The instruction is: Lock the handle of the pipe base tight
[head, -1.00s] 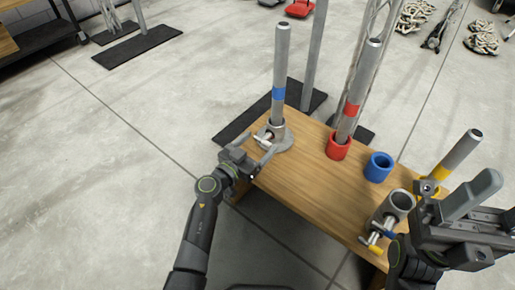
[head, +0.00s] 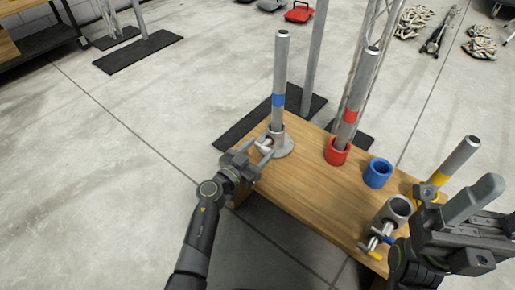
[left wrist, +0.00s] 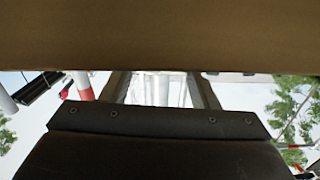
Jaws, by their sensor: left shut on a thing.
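The grey metal pipe base (head: 284,148) stands at the table's far left corner. An upright grey pipe (head: 281,65) with a blue band is in it. The base's small handle (head: 264,145) sticks out toward my left gripper (head: 262,157), which is shut on it. In the left wrist view, pale metal (left wrist: 165,88) shows between the two fingers; the handle itself cannot be made out there. My right gripper (head: 455,200) is at the right, over the table's near right side, partly cut by the frame; its jaw state is unclear.
On the wooden table (head: 310,188) are a red ring (head: 337,152) with a leaning red-banded pipe (head: 360,95), a blue ring (head: 378,173), another metal base (head: 397,208) lying tilted, and a yellow-banded pipe (head: 458,158). The table's middle is clear.

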